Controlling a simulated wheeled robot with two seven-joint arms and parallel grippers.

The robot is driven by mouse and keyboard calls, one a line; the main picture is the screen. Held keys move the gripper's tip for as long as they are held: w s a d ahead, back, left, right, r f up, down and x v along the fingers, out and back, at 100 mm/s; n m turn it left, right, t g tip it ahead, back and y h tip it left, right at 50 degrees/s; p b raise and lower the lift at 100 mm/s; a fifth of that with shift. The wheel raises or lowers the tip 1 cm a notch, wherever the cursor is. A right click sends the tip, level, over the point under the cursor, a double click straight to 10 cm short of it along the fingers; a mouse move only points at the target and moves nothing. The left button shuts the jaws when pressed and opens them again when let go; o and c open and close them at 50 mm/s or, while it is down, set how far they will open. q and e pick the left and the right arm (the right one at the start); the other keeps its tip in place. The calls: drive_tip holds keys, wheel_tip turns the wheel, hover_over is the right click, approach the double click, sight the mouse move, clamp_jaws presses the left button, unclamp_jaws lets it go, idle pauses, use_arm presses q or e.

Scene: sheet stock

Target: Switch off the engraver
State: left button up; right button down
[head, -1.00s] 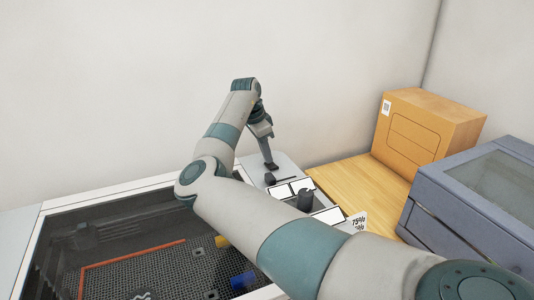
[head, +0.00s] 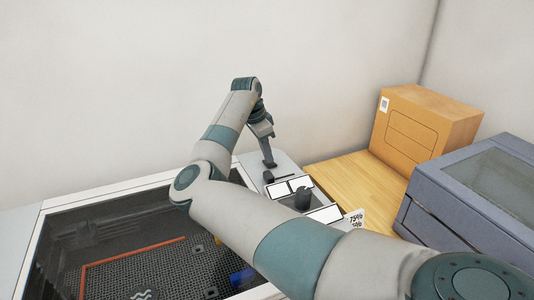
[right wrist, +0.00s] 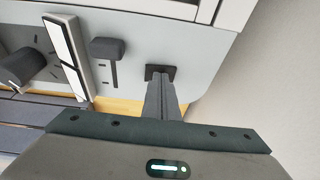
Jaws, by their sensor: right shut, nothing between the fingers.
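The engraver (head: 60,214) has a white frame and a dark see-through lid, with a grey control panel on its right side. A dark switch handle (head: 268,177) with a slot beside it stands on the panel; it also shows in the right wrist view (right wrist: 107,48). A dark round knob (head: 302,201) is nearer on the panel, also at the left of the wrist view (right wrist: 20,68). My right gripper (head: 270,164) is shut and empty, pointing down just beyond the handle; in the wrist view its fingers (right wrist: 161,75) appear beside it, apart from it. My left gripper is out of view.
A cardboard box (head: 424,125) and a blue-grey lidded case (head: 475,200) are at right. Bare wooden tabletop (head: 350,178) lies between.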

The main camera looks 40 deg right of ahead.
drive_tip(key=shift+a+r+b, duration=0.15)
drive_tip(key=shift+r+b, duration=0.15)
drive_tip(key=shift+r, duration=0.2)
drive_tip(key=b+v, duration=0.5)
drive_tip(key=v, duration=1.1)
drive_tip(key=shift+r, duration=0.2)
drive_tip(key=shift+f, duration=0.1)
